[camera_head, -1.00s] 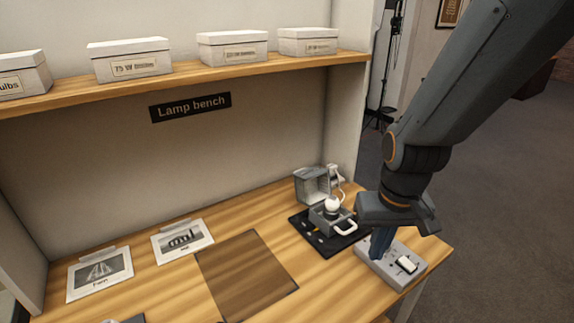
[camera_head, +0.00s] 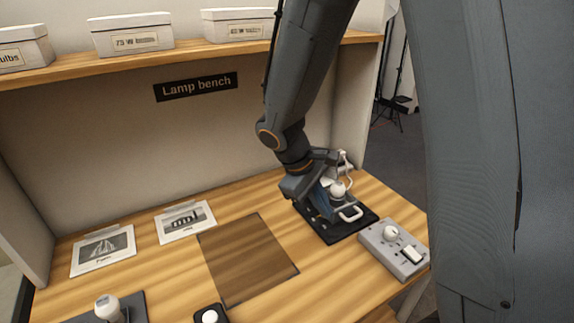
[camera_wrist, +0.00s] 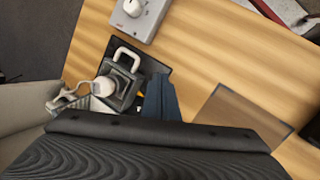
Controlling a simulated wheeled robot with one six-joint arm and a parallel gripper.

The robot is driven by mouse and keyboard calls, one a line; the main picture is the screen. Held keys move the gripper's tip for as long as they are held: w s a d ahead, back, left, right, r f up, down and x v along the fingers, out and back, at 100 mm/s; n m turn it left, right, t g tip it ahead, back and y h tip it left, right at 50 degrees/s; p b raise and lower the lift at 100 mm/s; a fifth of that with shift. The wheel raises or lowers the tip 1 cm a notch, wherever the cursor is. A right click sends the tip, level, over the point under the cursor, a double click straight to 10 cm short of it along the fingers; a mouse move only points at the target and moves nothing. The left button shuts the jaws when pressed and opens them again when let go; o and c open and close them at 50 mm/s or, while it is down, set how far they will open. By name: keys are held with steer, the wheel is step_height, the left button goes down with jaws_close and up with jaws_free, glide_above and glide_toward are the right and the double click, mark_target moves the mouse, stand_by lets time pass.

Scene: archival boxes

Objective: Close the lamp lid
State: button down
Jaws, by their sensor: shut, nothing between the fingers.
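The lamp is a grey housing with a round white bulb (camera_head: 338,188) and a white loop handle (camera_head: 351,213), on a black base plate (camera_head: 333,236). In the wrist view the housing (camera_wrist: 117,88) and handle (camera_wrist: 127,54) also show. My gripper (camera_head: 319,207) is shut and empty, pointing down at the left side of the housing. In the wrist view my fingers (camera_wrist: 160,92) are just right of the housing; I cannot tell whether they touch it. The lid is mostly hidden behind my gripper in the head view; a ribbed pale part shows at lower left in the wrist view.
A grey control box (camera_head: 395,250) with a round knob and a rocker switch stands right of the lamp. A brown mat (camera_head: 246,260) lies to the left, bare. Two picture cards (camera_head: 185,222) lie farther left. A shelf (camera_head: 130,69) with white boxes runs above.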

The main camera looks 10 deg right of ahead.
steer(key=w+a+f+n+t+h+b, duration=0.1)
steer(key=w+a+n+t+h, duration=0.3)
steer(key=w, duration=0.8)
steer(key=w+a+f+n+t+h+b, duration=0.15)
steer(key=w+a+n+t, duration=0.4)
steer(key=w, duration=0.55)
steer(key=shift+g, duration=0.45)
steer(key=p+x, duration=0.3)
steer(key=x, duration=0.5)
steer(key=shift+w+r, duration=0.2)
steer(key=shift+s+d+r+p, duration=0.45)
steer(key=shift+r+p, duration=0.15)
steer(key=shift+r, duration=0.1)
steer(key=shift+s+d+r+p, duration=0.45)
steer(key=shift+r+p, duration=0.1)
steer(key=shift+r, duration=0.1)
